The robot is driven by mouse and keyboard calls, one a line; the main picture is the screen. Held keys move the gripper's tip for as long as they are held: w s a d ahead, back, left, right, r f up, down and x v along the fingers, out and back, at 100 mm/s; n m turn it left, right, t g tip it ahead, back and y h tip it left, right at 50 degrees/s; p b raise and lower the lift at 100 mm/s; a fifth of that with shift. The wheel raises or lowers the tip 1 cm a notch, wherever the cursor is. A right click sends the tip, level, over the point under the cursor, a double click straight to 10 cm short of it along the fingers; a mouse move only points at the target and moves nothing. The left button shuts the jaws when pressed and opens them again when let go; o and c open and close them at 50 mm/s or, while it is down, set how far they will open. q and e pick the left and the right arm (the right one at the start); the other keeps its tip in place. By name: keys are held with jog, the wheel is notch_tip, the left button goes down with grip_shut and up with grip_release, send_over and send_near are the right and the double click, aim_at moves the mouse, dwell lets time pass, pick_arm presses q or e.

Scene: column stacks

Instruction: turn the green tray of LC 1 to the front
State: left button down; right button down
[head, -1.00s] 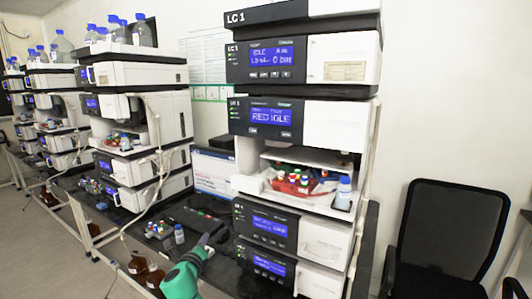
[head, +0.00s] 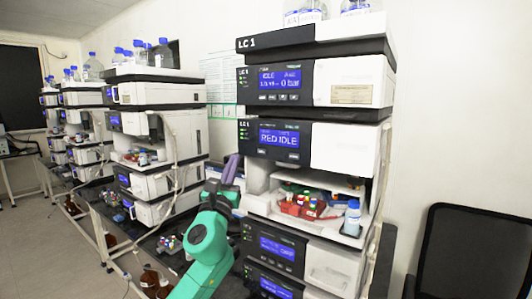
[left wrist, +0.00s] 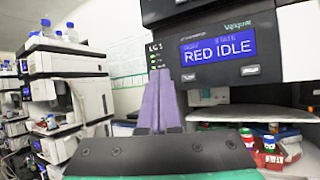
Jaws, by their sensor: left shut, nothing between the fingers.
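The LC 1 stack (head: 275,33) stands right of centre in the head view. Its module display (head: 279,139) reads "RED IDLE", and also does in the left wrist view (left wrist: 218,46). In the open bay below it, a red tray (head: 297,208) with several coloured-cap vials faces the front. A little green shows behind the red tray, but I cannot clearly make out the green tray. My left gripper (head: 231,168) is shut and empty, its purple fingers (left wrist: 165,105) pointing up, left of the bay and apart from the tray. My right gripper is not in view.
More stacks (head: 155,95) line the bench on the left. A black chair (head: 470,250) is at the right. The space in front of LC 1's bay looks clear.

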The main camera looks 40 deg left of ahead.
pick_arm(q)
jog(key=shift+a+f, duration=0.1)
jog(key=shift+a, duration=0.05)
jog(key=b, duration=0.3)
send_near(262, 151)
jog(key=w+a+r, duration=0.3)
jog(key=a+r, duration=0.1)
jog(key=shift+w+d+f, duration=0.1)
jog(key=shift+w, duration=0.15)
jog(key=shift+w, duration=0.1)
dwell(1.4)
jog(key=shift+w, duration=0.35)
